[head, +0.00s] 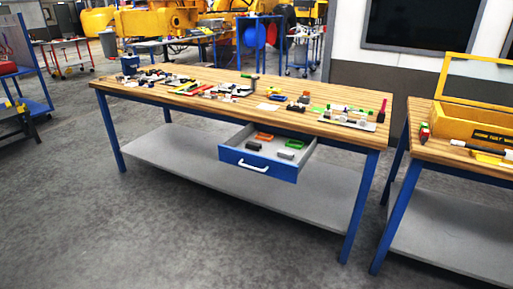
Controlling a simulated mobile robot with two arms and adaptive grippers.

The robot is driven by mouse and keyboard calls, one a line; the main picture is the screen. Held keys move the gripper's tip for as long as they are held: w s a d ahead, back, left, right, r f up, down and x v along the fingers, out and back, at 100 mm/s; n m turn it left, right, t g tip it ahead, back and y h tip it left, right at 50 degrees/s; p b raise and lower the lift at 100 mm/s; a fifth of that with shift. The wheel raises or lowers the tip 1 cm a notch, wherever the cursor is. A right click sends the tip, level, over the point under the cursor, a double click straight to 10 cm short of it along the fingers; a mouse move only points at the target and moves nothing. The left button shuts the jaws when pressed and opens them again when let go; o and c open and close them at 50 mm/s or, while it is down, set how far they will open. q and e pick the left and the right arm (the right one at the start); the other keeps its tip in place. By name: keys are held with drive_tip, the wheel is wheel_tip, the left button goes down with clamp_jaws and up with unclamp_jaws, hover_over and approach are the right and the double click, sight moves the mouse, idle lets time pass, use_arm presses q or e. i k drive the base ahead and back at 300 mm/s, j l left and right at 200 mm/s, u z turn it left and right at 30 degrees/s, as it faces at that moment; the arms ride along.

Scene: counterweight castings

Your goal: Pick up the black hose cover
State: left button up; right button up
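I cannot single out the black hose cover for certain, because the objects are small in the head view. A small black piece (305,98) lies on the wooden workbench (170,117), right of its middle. A black rod-like item (464,144) with a pale end lies on the right-hand table (428,150), in front of a yellow box. Neither of my grippers is in view.
Several tools and parts (200,88) crowd the workbench top. The drawer juts out from its front. The yellow toolbox (470,122) stands open on the right table. A narrow gap separates the two tables. The grey floor (150,230) in front is clear.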

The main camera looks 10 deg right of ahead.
sight(254, 146)
drive_tip(key=z, duration=0.7)
drive_tip(key=i+l+z, duration=0.15)
drive_tip(key=l+z, duration=0.15)
drive_tip(key=z, duration=0.15)
drive_tip(key=i+l+z, duration=0.15)
drive_tip(key=z, duration=0.3)
drive_tip(key=i+l+z, duration=0.25)
drive_tip(key=z, duration=0.2)
drive_tip(key=i+l+z, duration=0.15)
drive_tip(key=z, duration=0.3)
drive_tip(key=i+z, duration=0.25)
drive_tip(key=i, duration=1.1)
drive_tip(key=u, duration=3.55)
drive_tip(key=i+j+z, duration=0.25)
drive_tip(key=i, duration=0.3)
drive_tip(key=i+j+z, duration=0.25)
drive_tip(key=i+j, duration=0.25)
